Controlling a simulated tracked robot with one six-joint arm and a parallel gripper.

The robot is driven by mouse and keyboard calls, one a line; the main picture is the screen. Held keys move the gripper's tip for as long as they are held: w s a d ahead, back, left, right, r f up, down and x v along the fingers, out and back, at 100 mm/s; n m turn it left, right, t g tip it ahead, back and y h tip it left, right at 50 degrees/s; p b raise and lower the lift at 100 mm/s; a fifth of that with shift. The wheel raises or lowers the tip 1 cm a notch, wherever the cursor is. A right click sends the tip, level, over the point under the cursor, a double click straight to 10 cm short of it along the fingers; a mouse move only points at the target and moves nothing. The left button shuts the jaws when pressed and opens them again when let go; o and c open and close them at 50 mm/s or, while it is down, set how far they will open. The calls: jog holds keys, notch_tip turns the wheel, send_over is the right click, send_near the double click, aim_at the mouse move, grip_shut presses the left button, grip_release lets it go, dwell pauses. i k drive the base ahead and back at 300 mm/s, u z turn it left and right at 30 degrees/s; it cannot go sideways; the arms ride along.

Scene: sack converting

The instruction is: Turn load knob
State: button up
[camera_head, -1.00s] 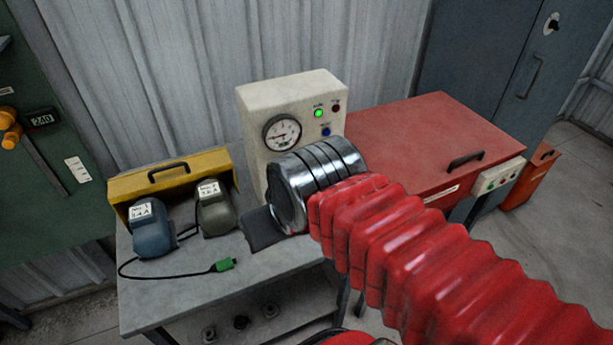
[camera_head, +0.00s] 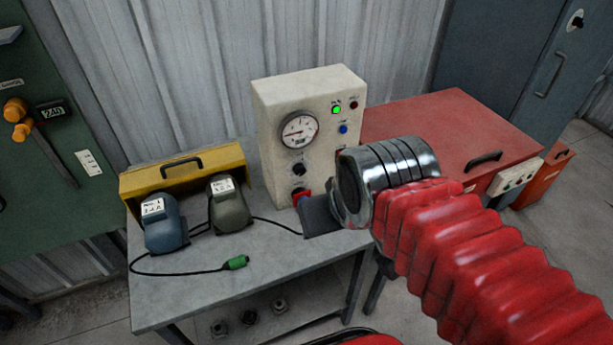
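The cream control box (camera_head: 274,118) stands at the back of the grey bench. Its front has a round dial gauge (camera_head: 299,130), a black knob (camera_head: 299,169) below it, and a red and blue control (camera_head: 299,197) lower down. The labels are too small to read, so I cannot tell which one is the load knob. My gripper (camera_head: 308,216) shows as a dark flat finger beyond the shiny metal wrist. It is just in front of and below the red and blue control; I cannot tell if they touch. The wrist hides the box's lower right.
A blue unit (camera_head: 164,226) and a grey-green unit (camera_head: 230,206) stand before a yellow case (camera_head: 186,173). A black cable with a green plug (camera_head: 236,263) lies on the bench (camera_head: 190,291). A red cabinet (camera_head: 440,125) stands right, behind my arm. The front bench top is mostly clear.

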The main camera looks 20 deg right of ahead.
aim_at(299, 170)
jog(key=z, duration=0.05)
jog(key=k, duration=1.3)
jog(key=u, duration=0.7)
jog(key=i, duration=1)
jog(key=u, duration=0.05)
